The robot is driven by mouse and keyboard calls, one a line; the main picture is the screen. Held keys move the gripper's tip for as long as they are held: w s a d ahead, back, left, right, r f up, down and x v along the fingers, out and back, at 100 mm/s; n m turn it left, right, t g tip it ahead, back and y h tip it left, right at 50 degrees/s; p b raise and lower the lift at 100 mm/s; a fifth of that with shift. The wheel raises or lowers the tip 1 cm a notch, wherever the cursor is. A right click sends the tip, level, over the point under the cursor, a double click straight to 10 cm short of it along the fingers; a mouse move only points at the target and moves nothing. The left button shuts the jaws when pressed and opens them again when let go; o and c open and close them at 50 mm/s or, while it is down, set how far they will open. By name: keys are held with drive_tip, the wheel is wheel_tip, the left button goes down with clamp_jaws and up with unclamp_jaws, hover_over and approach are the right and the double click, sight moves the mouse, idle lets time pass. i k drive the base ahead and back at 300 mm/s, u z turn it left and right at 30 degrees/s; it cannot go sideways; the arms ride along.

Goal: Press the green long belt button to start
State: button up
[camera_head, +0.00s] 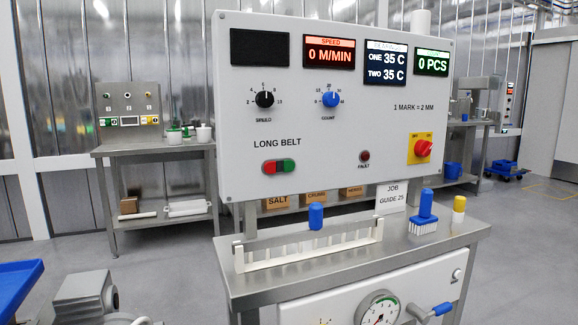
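The control panel (330,130) is a large white upright board above a metal table. Under the label "LONG BELT" is a two-part button, with a red half (270,168) on the left and a green half (289,166) on the right. The speed display (329,53) reads 0 M/MIN and the count display (431,62) reads 0 PCS. My gripper is not in view. Nothing covers the button.
A red rotary switch (423,149) on yellow and a small fault lamp (364,157) sit right of the button. Below, a white toothed rack (310,247), blue-handled brush (423,225) and yellow-capped bottle (458,212) stand on the table. Space before the panel is clear.

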sight(289, 165)
drive_tip(key=k, duration=1.3)
drive_tip(key=z, duration=0.7)
drive_tip(key=i, duration=1.25)
drive_tip(key=u, duration=0.75)
